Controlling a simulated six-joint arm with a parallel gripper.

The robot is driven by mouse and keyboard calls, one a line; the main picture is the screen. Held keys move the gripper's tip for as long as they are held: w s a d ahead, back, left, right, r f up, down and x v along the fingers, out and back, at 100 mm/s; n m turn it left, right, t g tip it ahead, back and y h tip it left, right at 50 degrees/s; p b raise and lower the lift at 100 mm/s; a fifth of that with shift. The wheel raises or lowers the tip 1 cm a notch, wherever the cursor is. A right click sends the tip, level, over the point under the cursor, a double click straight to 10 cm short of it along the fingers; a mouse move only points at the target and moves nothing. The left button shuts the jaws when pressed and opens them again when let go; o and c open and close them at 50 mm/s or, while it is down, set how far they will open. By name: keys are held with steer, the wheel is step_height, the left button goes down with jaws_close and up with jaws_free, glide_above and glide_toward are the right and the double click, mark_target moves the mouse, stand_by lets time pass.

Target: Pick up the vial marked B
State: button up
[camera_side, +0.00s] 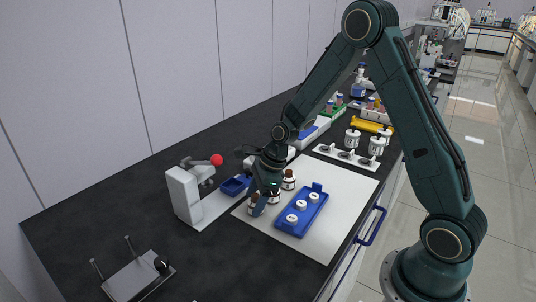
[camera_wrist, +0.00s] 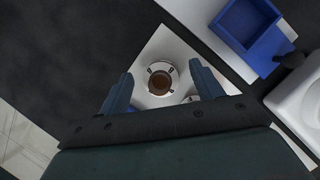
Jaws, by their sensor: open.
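Several small vials with brown tops stand in a group on the white mat (camera_side: 318,250) in the side view. One vial (camera_side: 289,180) is at the right of the group; another (camera_side: 253,209) is at the left, partly hidden by my gripper (camera_side: 265,190). My gripper points down, low over the group, with its jaws open. In the wrist view, one brown-topped vial (camera_wrist: 160,83) with a white rim stands between the two spread fingers of my gripper (camera_wrist: 161,70), with gaps on both sides. No letter is readable on any vial.
A blue tray (camera_side: 312,219) with several white caps lies right of the vials. A white device (camera_side: 183,196) with a red ball stands left, near a small blue box (camera_side: 235,186), also in the wrist view (camera_wrist: 245,24). A white rack (camera_side: 345,157) with jars is behind.

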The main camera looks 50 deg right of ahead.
mark_target(255, 195)
steer(key=c, duration=1.1)
steer(key=shift+r, duration=0.15)
steer(key=shift+r, duration=4.9)
